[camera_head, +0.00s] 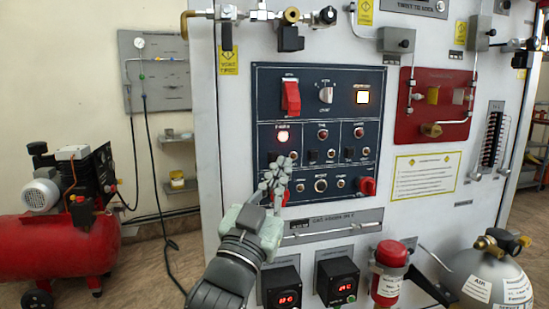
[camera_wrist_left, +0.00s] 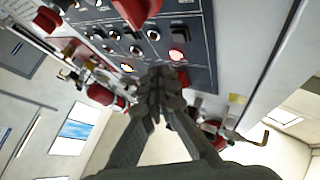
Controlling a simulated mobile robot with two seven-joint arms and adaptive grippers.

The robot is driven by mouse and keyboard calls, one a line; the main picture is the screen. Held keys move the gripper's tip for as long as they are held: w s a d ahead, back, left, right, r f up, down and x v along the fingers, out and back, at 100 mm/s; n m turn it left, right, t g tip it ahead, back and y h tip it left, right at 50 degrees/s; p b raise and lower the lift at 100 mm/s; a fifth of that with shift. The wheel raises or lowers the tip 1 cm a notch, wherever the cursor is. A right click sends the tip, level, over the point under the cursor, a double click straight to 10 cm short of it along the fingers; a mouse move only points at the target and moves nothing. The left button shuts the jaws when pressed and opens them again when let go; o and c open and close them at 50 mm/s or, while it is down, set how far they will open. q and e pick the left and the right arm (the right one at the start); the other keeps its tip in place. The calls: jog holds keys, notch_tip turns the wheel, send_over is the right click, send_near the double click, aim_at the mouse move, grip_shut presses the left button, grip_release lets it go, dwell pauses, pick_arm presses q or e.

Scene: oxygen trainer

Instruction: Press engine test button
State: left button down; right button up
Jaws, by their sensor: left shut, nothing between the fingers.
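A dark control panel (camera_head: 318,130) is mounted on the white cabinet, with a red switch, a lit lamp, small red indicators, black switches and round knobs. Its labels are too small to read, so I cannot tell which control is the engine test button. My left gripper (camera_head: 277,175) is shut and empty in front of the panel's lower left part, hiding some controls there. In the left wrist view the shut fingers (camera_wrist_left: 160,78) point at the panel (camera_wrist_left: 205,50), close to a lit red lamp (camera_wrist_left: 177,55). I cannot tell if they touch it. My right gripper is not in view.
A red compressor (camera_head: 60,245) stands on the floor at the left. Below the panel are two digital displays (camera_head: 338,282) and a red cylinder (camera_head: 390,270). A white tank (camera_head: 490,285) stands at the lower right. Pipes and valves (camera_head: 290,18) run along the cabinet's top.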

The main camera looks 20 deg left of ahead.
pick_arm(q)
jog(key=shift+s+d, duration=0.65)
jog(key=shift+s, duration=0.3)
